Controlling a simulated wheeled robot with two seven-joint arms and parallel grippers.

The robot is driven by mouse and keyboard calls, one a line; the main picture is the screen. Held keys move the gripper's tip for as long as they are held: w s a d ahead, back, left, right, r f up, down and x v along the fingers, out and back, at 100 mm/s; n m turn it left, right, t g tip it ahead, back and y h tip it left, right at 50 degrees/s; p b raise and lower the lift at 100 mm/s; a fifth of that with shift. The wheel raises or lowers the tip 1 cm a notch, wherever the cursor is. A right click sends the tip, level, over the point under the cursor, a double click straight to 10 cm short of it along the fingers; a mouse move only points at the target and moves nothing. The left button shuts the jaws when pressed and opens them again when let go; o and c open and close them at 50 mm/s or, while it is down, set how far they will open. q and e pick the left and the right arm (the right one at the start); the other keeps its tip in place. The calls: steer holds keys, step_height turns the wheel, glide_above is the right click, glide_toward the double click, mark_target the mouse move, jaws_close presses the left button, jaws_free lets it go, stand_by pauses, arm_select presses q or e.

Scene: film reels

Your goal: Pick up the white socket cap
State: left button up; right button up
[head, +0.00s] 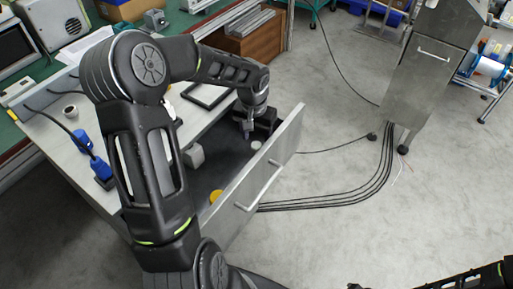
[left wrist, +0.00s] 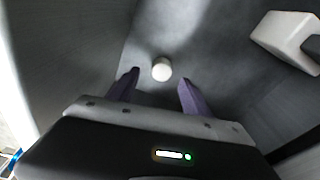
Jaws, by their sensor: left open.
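The white socket cap (left wrist: 162,69) is a small round white piece lying on the dark floor of an open drawer. In the head view the cap (head: 256,145) shows small inside the drawer, close to my left gripper (head: 248,130). In the left wrist view my left gripper (left wrist: 158,90) is open and empty, with its two purple fingers apart. The cap lies just beyond the fingertips, roughly centred between them and not gripped. My right gripper is not clearly seen; only a dark part of my right arm shows at the bottom right of the head view.
The open drawer (head: 262,180) has a tall light front panel with a handle. A white-grey block (left wrist: 290,38) lies in the drawer to the right in the left wrist view. A yellow round object (head: 215,196) lies near the drawer's front end. The drawer walls stand close around my gripper.

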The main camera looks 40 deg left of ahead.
mark_target(257, 145)
arm_select(q)
steer(key=shift+w+a+f+p, duration=0.1)
steer(key=shift+f+p, duration=0.05)
steer(key=shift+f, duration=1.15)
steer(key=shift+w+a+f+p, duration=0.1)
steer(key=shift+f+p, duration=0.05)
steer(key=shift+f, duration=1.15)
steer(key=shift+c, duration=0.6)
jaws_close()
